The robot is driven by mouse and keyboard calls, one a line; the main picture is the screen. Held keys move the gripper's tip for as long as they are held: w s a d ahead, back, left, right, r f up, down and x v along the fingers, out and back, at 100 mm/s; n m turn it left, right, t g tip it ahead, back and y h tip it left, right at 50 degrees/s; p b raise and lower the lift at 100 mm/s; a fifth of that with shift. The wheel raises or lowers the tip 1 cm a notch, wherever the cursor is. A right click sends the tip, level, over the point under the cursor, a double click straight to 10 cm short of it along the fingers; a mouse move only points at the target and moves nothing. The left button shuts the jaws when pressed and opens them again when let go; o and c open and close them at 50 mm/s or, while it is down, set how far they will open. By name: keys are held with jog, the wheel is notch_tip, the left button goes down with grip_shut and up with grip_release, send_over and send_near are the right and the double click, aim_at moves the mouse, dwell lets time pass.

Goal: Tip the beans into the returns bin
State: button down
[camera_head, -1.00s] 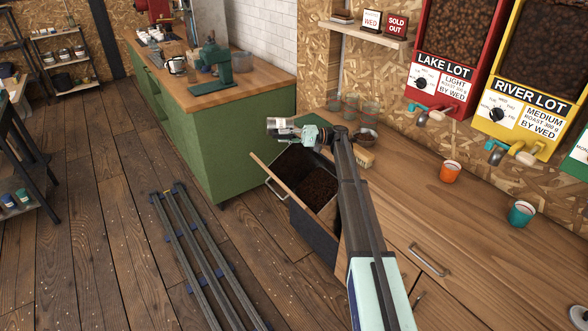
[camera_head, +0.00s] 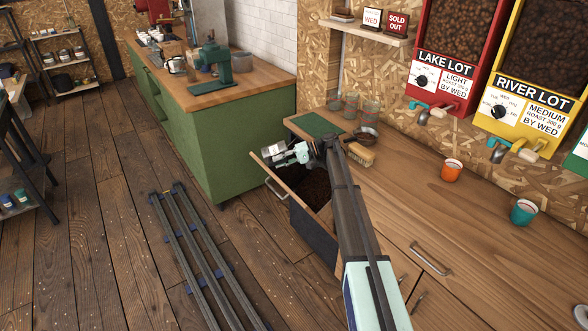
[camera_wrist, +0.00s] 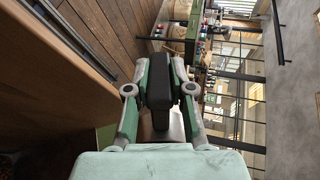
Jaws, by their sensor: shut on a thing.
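The returns bin (camera_head: 287,196) is a tilted-out bin at the counter's end with a wooden front and dark sides. Dark beans (camera_head: 318,190) lie in it, partly hidden by my arm. My gripper (camera_head: 284,155) is over the bin's left part, shut on a small silvery cup (camera_head: 271,149). The cup looks tilted; its mouth and contents cannot be made out. In the wrist view, my gripper's fingers (camera_wrist: 160,90) close around a dark piece, and what the cup holds is hidden.
The wooden counter holds a green mat (camera_head: 315,124), glass jars (camera_head: 352,104), a dark bowl (camera_head: 366,134), a brush (camera_head: 359,154), an orange cup (camera_head: 452,170) and a teal cup (camera_head: 523,212). Dispensers hang above. A green cabinet (camera_head: 235,150) stands left of the bin.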

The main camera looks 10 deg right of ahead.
jog(key=shift+a+f, duration=0.2)
jog(key=shift+f, duration=0.45)
jog(key=shift+a+r+h+p, duration=0.1)
jog(key=shift+h+p, duration=0.25)
jog(key=shift+h, duration=0.65)
jog(key=shift+a+h, duration=0.1)
jog(key=shift+h, duration=0.3)
jog(key=shift+r+h+p, duration=0.45)
jog(key=shift+h+p, duration=0.05)
jog(key=shift+h, duration=0.6)
jog(key=shift+a+f+h, duration=0.2)
jog(key=shift+h, duration=0.4)
jog(key=shift+a+f+h, duration=0.15)
jog(key=shift+f+h, duration=0.05)
jog(key=shift+h, duration=0.4)
jog(key=a+h+p, duration=0.1)
jog(key=a+r+h+p, duration=0.1)
jog(key=h, duration=0.1)
jog(key=shift+a+r, duration=0.1)
jog(key=shift+r, duration=0.2)
jog(key=shift+a+f+h, duration=0.45)
jog(key=shift+a+h, duration=0.15)
jog(key=shift+h, duration=0.45)
jog(key=shift+a+f+h, duration=0.4)
jog(key=shift+a+h, duration=0.2)
jog(key=shift+h, duration=0.45)
